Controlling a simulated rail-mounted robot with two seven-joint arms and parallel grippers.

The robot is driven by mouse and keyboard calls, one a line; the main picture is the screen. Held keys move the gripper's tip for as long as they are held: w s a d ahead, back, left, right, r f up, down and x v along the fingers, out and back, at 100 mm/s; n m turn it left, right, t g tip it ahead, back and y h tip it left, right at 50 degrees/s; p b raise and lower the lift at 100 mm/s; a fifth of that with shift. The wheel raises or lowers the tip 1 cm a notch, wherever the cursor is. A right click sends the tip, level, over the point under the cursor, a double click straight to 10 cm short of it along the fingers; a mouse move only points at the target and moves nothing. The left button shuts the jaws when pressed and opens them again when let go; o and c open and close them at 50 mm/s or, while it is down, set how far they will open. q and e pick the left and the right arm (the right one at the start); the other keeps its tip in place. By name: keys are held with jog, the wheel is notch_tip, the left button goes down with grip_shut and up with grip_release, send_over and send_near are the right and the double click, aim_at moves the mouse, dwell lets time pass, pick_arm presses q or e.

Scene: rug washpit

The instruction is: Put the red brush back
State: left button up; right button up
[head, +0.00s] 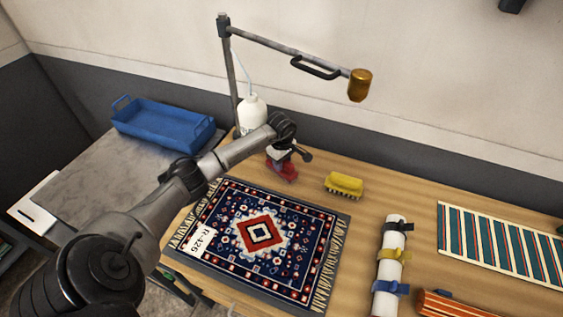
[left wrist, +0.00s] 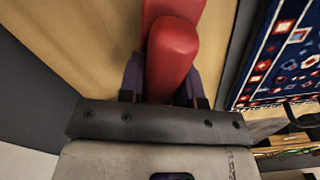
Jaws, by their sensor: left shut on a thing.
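The red brush (head: 288,170) is at the back of the wooden table, just behind the patterned rug. My left gripper (head: 281,157) is shut on it from above. In the left wrist view the brush's smooth red body (left wrist: 173,55) sits between the two dark fingers (left wrist: 172,82). The arm and wrist hide part of the brush in the head view. I cannot tell whether the brush touches the table. My right gripper is not in view.
A yellow brush (head: 344,185) lies right of the red one. A white jug (head: 252,114) stands close behind. The navy rug (head: 310,255) lies in front. A blue tray (head: 165,127) is at left, a white roll (head: 391,262) at right. A lamp-like arm (head: 290,50) hangs above.

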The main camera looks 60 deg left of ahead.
pick_arm(q)
jog(key=shift+a, duration=0.15)
jog(key=shift+f, duration=0.1)
jog(key=o, duration=0.9)
notch_tip(320, 180, up, 12)
jog(key=shift+r+p, duration=0.2)
jog(key=shift+p, duration=0.1)
